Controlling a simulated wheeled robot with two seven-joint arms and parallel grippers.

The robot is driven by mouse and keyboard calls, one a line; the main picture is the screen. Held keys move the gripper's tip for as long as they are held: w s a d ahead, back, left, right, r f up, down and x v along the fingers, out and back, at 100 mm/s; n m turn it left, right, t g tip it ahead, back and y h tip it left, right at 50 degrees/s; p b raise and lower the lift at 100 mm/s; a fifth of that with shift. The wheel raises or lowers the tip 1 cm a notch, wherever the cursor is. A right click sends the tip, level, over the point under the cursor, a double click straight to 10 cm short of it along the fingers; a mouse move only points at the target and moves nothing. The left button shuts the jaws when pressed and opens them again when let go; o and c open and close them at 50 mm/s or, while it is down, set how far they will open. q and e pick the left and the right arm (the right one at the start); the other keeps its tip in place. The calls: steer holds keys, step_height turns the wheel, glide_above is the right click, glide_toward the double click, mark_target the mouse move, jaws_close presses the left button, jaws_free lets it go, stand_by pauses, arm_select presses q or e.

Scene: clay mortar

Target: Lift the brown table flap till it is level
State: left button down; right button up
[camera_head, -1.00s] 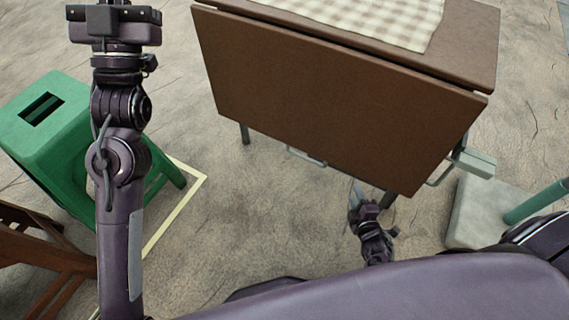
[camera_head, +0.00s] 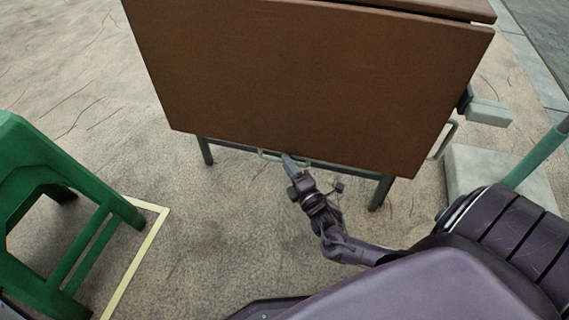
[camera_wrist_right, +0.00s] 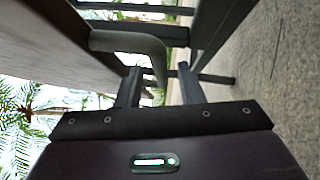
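The brown table flap (camera_head: 310,85) hangs down steeply from the table's edge, facing me. A pale handle (camera_head: 270,154) sits at its lower edge; a handle also shows close up in the right wrist view (camera_wrist_right: 133,41). My right gripper (camera_head: 289,160) is at this lower handle, under the flap. In the right wrist view its two fingers (camera_wrist_right: 160,84) are apart, with part of the handle in the gap between them. I cannot tell whether they touch it. My left gripper is out of view.
A green stool (camera_head: 50,215) stands at the left by a pale line on the ground. A table leg (camera_head: 380,192) stands behind the flap. A pale bracket (camera_head: 488,112) juts out at the right, above a pale block with a green pole (camera_head: 535,158).

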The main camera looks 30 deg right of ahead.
steer(key=shift+w+d+r, duration=0.1)
steer(key=shift+w+r, duration=0.05)
steer(key=shift+w, duration=0.9)
steer(key=shift+c, duration=0.2)
jaws_close()
